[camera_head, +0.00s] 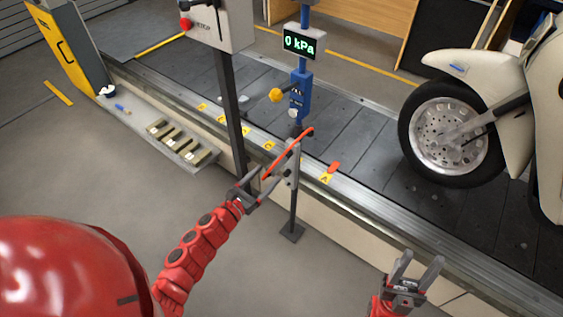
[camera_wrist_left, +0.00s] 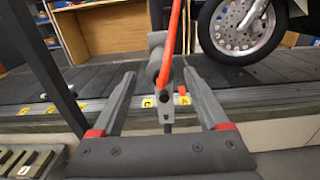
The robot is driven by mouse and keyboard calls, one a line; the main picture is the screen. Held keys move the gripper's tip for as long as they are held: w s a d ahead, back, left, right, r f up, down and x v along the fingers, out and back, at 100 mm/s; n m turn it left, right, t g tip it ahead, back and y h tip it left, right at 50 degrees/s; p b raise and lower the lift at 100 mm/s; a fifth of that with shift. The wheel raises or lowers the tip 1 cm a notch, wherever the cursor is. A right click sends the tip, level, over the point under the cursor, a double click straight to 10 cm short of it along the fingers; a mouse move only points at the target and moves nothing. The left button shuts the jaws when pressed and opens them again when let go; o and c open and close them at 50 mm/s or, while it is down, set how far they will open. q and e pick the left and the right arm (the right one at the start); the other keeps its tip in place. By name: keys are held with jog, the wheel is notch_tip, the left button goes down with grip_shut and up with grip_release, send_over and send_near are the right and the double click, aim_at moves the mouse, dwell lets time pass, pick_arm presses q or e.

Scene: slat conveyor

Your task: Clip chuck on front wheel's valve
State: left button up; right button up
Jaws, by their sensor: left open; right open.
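The motorcycle's front wheel (camera_head: 418,118) stands on the slat conveyor at the right; it also shows in the left wrist view (camera_wrist_left: 208,30). Its valve is too small to make out. A red-orange hose or bar (camera_head: 289,153) slants across the top of a grey stand (camera_head: 293,205). In the left wrist view the red piece (camera_wrist_left: 173,40) runs past a grey cylinder (camera_wrist_left: 154,62), which may be the chuck. My left gripper (camera_head: 262,183) is open near the stand's top, with the stand between its fingers in view, apparently beyond them. My right gripper (camera_head: 420,260) is open and empty.
A dark post (camera_head: 231,110) carries a control box (camera_head: 222,28). Yellow tags and a red item (camera_head: 334,167) line the conveyor edge. A tray (camera_head: 205,158) lies left.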

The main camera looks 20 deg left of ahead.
aim_at(282, 160)
pick_arm(q)
jog(key=shift+w+d, duration=0.15)
jog(key=shift+w, duration=0.45)
jog(key=p+x, duration=0.2)
jog(key=x, duration=0.1)
jog(key=shift+w+d+r, duration=0.15)
jog(key=shift+w+r, duration=0.05)
jog(key=shift+w, duration=0.05)
jog(key=w+b, duration=0.2)
jog(key=d+b, duration=0.1)
jog(key=shift+w+f, duration=0.4)
jog(key=shift+w+d+r, duration=0.2)
jog(key=shift+w+d, duration=0.05)
jog(key=shift+w, duration=0.35)
jog(key=shift+b, duration=0.45)
jog(key=shift+b, duration=0.35)
jog(key=shift+f, duration=0.1)
jog(key=shift+b, duration=0.5)
